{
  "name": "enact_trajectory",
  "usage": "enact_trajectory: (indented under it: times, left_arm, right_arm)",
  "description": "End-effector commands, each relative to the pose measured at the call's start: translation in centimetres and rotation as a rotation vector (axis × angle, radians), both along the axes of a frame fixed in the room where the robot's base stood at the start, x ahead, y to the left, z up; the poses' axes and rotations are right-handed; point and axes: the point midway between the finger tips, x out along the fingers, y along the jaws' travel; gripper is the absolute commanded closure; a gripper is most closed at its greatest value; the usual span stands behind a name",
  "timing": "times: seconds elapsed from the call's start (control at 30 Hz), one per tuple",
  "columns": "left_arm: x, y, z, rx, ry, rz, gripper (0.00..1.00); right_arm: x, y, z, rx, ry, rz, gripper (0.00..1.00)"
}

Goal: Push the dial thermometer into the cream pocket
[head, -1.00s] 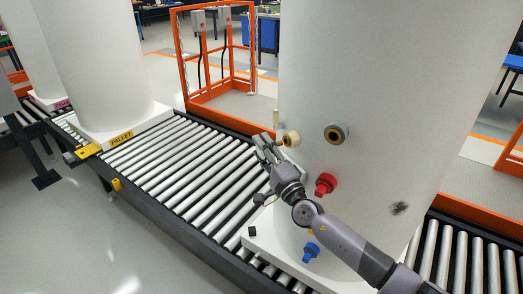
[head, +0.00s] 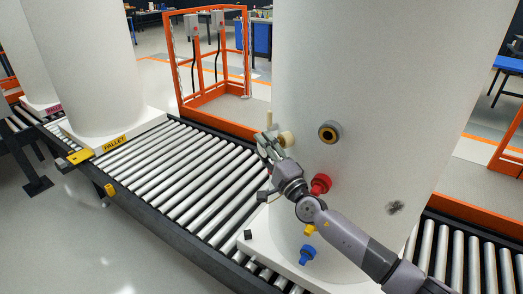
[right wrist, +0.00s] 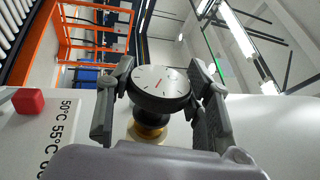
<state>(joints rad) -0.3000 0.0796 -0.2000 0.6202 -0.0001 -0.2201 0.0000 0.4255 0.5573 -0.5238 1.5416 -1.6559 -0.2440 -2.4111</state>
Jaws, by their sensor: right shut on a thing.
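My right gripper (head: 264,146) is at the left side of the big white tank (head: 400,90), close to the cream pocket (head: 287,139). In the right wrist view its fingers (right wrist: 161,95) are shut on the dial thermometer (right wrist: 160,85), which has a white face, a red needle and a black rim. A brass part (right wrist: 150,130) shows below the dial, in line with the cream ring (right wrist: 148,137) of the pocket. How deep the stem sits cannot be told. In the head view the fingers mostly hide the thermometer. My left gripper is not in view.
A dark, brass-ringed pocket (head: 329,132) is right of the cream one. Below it, red (head: 321,184), yellow (head: 310,231) and blue (head: 307,255) fittings stick out of the tank. A red block (right wrist: 28,101) sits beside a temperature scale. A roller conveyor (head: 185,170) runs left.

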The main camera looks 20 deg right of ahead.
Motion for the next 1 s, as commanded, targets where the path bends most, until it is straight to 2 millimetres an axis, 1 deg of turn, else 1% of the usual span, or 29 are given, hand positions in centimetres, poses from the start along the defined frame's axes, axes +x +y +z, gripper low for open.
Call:
enact_trajectory:
  times: [0.57, 0.6, 0.9, 0.93, 1.0]
  left_arm:
    - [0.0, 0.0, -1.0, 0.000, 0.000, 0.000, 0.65]
    - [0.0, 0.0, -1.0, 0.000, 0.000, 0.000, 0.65]
    - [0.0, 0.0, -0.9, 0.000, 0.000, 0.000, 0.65]
    - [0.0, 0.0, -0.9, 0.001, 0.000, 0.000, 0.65]
    - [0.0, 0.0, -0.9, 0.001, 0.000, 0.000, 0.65]
  right_arm:
    - [0.4, -1.5, 0.0, 0.000, -0.002, -0.002, 0.81]
    - [0.4, -1.5, 0.1, 0.001, -0.002, -0.002, 0.51]
    - [0.4, -1.4, 0.1, 0.000, -0.001, -0.001, 0.31]
    - [0.4, -1.4, 0.1, 0.000, -0.001, -0.001, 0.30]
    - [0.4, -1.4, 0.1, 0.000, -0.001, -0.001, 0.30]
